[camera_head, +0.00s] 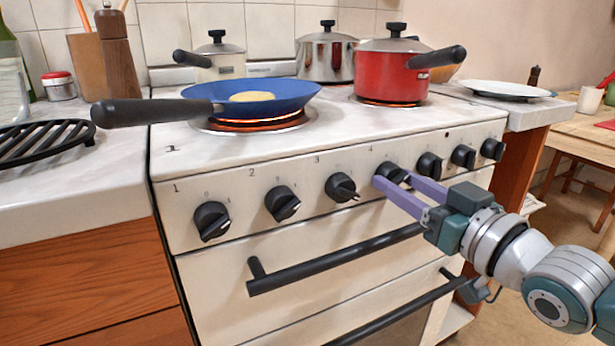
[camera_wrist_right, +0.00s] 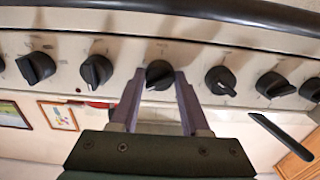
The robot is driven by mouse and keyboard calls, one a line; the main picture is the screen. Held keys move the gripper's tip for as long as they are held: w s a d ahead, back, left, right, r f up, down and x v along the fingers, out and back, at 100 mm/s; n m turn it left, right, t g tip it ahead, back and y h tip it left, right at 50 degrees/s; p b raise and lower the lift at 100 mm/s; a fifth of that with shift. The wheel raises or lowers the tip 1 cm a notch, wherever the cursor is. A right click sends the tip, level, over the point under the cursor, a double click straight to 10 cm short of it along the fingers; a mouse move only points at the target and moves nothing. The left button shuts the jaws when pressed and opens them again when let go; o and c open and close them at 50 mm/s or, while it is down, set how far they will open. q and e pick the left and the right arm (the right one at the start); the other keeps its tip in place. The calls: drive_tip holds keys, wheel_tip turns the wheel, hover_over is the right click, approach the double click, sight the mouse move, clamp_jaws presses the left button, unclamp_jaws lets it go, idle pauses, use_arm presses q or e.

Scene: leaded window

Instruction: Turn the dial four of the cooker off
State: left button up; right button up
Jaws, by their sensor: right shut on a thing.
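The cooker (camera_head: 235,180) has a cream front panel with a row of black dials. Dial four (camera_head: 391,171) is the fourth from the left, partly hidden by my fingers. My right gripper (camera_head: 394,182) reaches in from the right, with its purple fingers at this dial. In the right wrist view, dial four (camera_wrist_right: 159,74) is between the two fingertips of the right gripper (camera_wrist_right: 160,82), which is shut on it. The dial's exact angle is hard to read. Dial three (camera_head: 341,187) is to its left, and another dial (camera_head: 429,165) is close on its right. My left gripper is not in view.
A blue frying pan (camera_head: 290,97) and a red pot (camera_head: 385,76) stand over glowing rings. The pan's black handle (camera_head: 150,112) sticks out left. A black oven handle (camera_head: 335,262) juts out below the dials. A white plate (camera_head: 507,89) lies on the right counter.

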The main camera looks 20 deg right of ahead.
clamp_jaws()
drive_tip(key=shift+n, duration=0.5)
drive_tip(key=n+p, duration=0.1)
drive_tip(key=n, duration=0.2)
drive_tip(key=shift+r+n, duration=0.1)
drive_tip(key=shift+n, duration=0.3)
drive_tip(key=n, duration=0.3)
drive_tip(key=shift+n+p, duration=0.3)
drive_tip(key=shift+p, duration=0.05)
drive_tip(key=shift+n, duration=1.8)
drive_tip(key=o, duration=1)
unclamp_jaws()
drive_tip(key=shift+d, duration=0.1)
